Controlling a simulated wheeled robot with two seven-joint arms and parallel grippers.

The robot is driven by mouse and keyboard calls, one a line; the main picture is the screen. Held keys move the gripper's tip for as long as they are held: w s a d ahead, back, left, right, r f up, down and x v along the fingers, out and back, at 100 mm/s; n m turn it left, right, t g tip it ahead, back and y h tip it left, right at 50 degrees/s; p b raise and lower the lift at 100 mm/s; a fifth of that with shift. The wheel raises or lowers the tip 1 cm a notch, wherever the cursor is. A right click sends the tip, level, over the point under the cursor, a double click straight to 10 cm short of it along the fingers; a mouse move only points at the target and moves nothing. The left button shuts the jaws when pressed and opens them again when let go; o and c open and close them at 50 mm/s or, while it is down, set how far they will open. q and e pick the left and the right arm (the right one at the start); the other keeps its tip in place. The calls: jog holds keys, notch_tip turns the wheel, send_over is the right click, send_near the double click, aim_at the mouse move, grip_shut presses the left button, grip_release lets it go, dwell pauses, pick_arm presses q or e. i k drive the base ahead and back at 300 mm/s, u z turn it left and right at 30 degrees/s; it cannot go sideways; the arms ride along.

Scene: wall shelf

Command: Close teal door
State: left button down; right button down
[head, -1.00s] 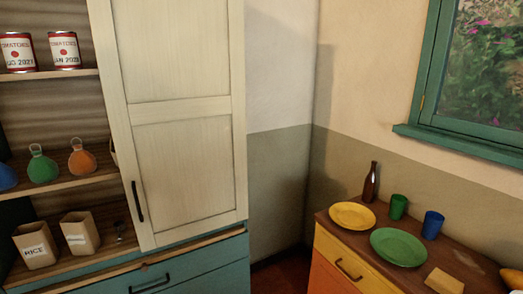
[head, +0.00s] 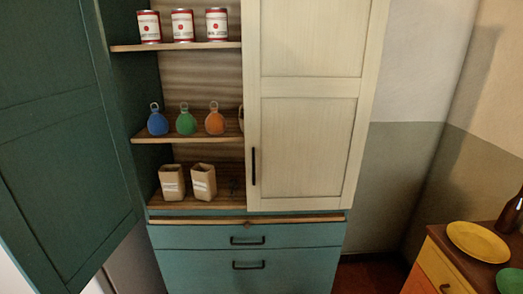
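The teal door (head: 62,140) stands wide open on the left side of the cabinet, swung out towards me. Its top and left edge run out of the head view. The cabinet's left half is open and shows its shelves. The cream door (head: 310,140) covers the right half and has a dark vertical handle (head: 253,167). No handle shows on the visible face of the teal door. Neither of my grippers is in view.
The shelves hold red and white cans (head: 182,25), blue, green and orange flasks (head: 186,122), and two paper bags (head: 203,182). Teal drawers (head: 250,241) are below. A low dresser with a yellow plate (head: 478,241) stands at right.

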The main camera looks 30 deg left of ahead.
aim_at(70, 195)
jog(key=z, duration=1.3)
jog(key=k, duration=1.25)
jog(key=u, duration=1.95)
jog(key=i, duration=1)
jog(key=z, duration=0.05)
